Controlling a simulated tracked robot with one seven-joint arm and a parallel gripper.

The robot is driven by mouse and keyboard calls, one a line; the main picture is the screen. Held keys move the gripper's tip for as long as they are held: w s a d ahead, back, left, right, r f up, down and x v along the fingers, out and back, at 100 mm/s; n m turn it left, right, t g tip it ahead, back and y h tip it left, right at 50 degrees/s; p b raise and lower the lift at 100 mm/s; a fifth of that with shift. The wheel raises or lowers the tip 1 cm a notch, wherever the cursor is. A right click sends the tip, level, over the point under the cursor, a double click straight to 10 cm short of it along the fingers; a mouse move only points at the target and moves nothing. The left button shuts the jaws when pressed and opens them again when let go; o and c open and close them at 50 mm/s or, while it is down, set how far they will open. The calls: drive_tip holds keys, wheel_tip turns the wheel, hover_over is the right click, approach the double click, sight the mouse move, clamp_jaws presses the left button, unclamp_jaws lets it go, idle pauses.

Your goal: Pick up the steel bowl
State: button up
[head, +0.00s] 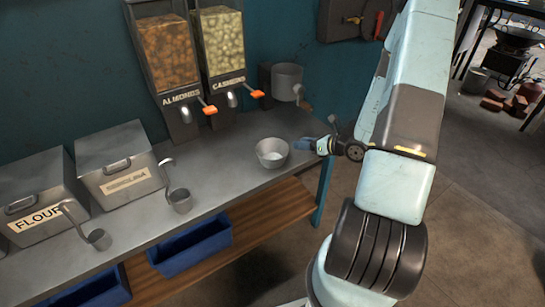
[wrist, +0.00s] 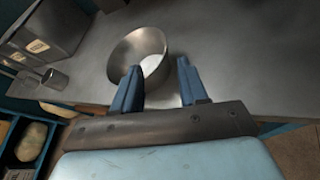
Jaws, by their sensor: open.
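The steel bowl (head: 271,153) stands upright on the metal counter near its right end, with something white inside. In the wrist view the bowl (wrist: 129,46) is just beyond my fingertips. My gripper (head: 304,145) is just right of the bowl, low over the counter, with its blue fingers toward it. In the wrist view my gripper (wrist: 160,68) is open. The left finger overlaps the bowl's near side and the right finger is just right of its rim. I cannot tell whether either finger touches it.
The almond dispenser (head: 167,60) and cashew dispenser (head: 222,45) stand behind the bowl. A metal pot (head: 287,82) is at the back right. Lidded bins (head: 120,165) and ladle-like scoops (head: 180,200) are on the left. The counter around the bowl is clear.

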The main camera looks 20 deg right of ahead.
sight(277, 142)
drive_tip(key=x, duration=1.1)
drive_tip(key=shift+w+d, duration=0.15)
drive_tip(key=shift+d, duration=0.05)
drive_tip(key=shift+c, duration=0.3)
clamp_jaws()
